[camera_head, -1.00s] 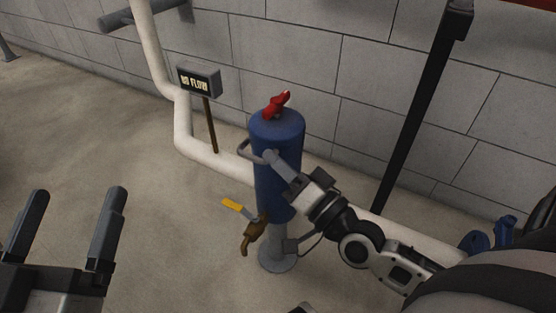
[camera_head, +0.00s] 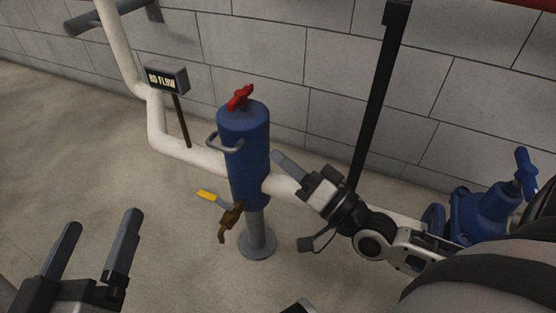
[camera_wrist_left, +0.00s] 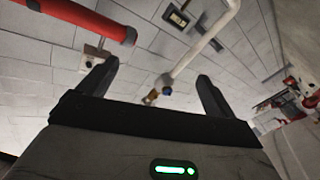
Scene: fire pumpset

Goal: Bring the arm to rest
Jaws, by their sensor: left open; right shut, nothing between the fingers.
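My left gripper (camera_head: 92,245) is open and empty at the lower left of the head view, apart from everything around it. Its two fingers also show in the left wrist view (camera_wrist_left: 155,85), with nothing between them. My right gripper (camera_head: 277,157) is shut and empty, just right of the blue cylinder (camera_head: 245,150). I cannot tell whether it touches the cylinder. The cylinder stands upright on a grey post and has a red handle (camera_head: 240,97) on top and a grey side handle (camera_head: 212,142).
A brass tap (camera_head: 230,220) with a yellow lever (camera_head: 207,196) sits low on the post. A white pipe (camera_head: 180,150) runs along the block wall behind. A blue valve (camera_head: 485,210) stands at the right. The left floor is clear.

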